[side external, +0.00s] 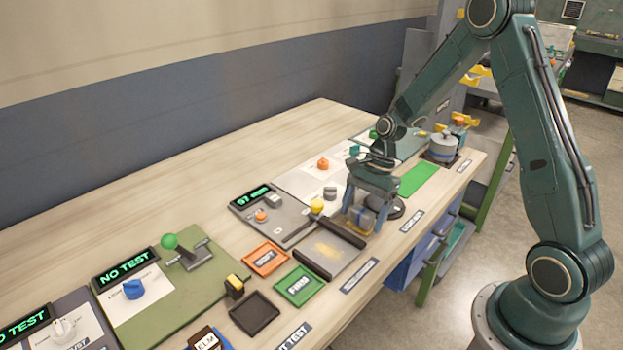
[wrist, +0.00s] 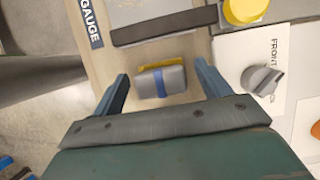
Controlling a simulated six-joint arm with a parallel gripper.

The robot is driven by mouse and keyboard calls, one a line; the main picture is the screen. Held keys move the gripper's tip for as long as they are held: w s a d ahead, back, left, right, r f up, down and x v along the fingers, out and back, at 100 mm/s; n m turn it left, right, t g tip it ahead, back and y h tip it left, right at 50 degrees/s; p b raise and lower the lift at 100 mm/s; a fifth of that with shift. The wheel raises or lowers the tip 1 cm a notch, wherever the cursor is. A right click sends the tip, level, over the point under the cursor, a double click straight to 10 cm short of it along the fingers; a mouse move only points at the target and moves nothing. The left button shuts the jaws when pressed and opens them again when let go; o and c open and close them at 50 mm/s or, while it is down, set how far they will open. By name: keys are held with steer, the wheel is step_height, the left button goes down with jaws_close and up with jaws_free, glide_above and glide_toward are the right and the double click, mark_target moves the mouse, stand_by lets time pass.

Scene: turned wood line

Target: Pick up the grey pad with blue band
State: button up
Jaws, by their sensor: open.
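The grey pad with blue band (wrist: 174,80) lies on the wooden table between my gripper's two fingers in the wrist view. A yellow edge shows along its far side. My gripper (wrist: 161,72) is open, with one blue-grey finger at each side of the pad and a visible gap on both sides. In the side view my gripper (side external: 365,213) reaches down over the pad (side external: 361,219), which is partly hidden by the fingers. I cannot tell the exact height of the fingertips over the table.
A black bar (wrist: 165,27) on a grey plate lies just beyond the pad, with a yellow knob (wrist: 245,10) near its end. A grey knob (wrist: 263,80) on a white panel stands to the right. Orange (side external: 264,258) and green (side external: 299,286) trays lie farther left in the side view.

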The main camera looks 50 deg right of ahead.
mark_target(363, 211)
stand_by(0.4)
steer(key=c, duration=1.1)
steer(key=shift+o, duration=0.2)
steer(key=shift+r, duration=0.15)
step_height(363, 211, up, 20)
